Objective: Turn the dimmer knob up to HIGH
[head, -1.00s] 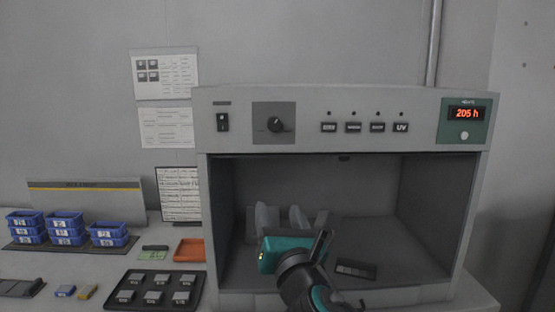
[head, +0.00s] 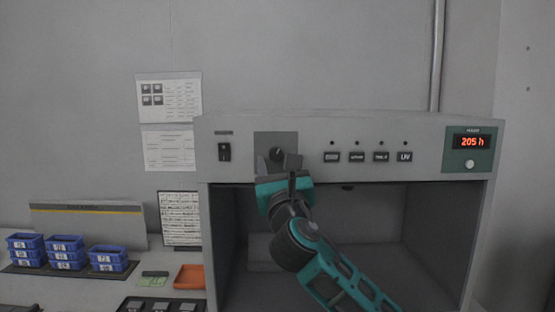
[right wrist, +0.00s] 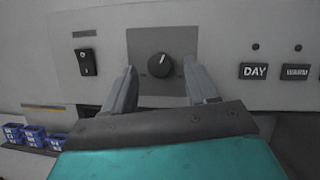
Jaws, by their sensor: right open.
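The dimmer knob (head: 277,153) is a round black knob on a dark grey plate (head: 290,139) on the front panel of a grey light booth. In the right wrist view the knob (right wrist: 159,65) shows whole, with its white pointer mark tilted up and to the right. My right gripper (head: 278,161) is open in front of the plate, just below the knob in the head view. In the right wrist view its two fingers (right wrist: 163,82) stand left and right of the knob's lower side, apart from it. My left gripper is not in view.
A black rocker switch (head: 224,152) sits left of the plate. Several labelled buttons (head: 356,157) and a red "205 h" display (head: 472,141) are to the right. The booth's opening is below. Blue bins (head: 66,252) and an orange tray (head: 190,277) stand on the left counter.

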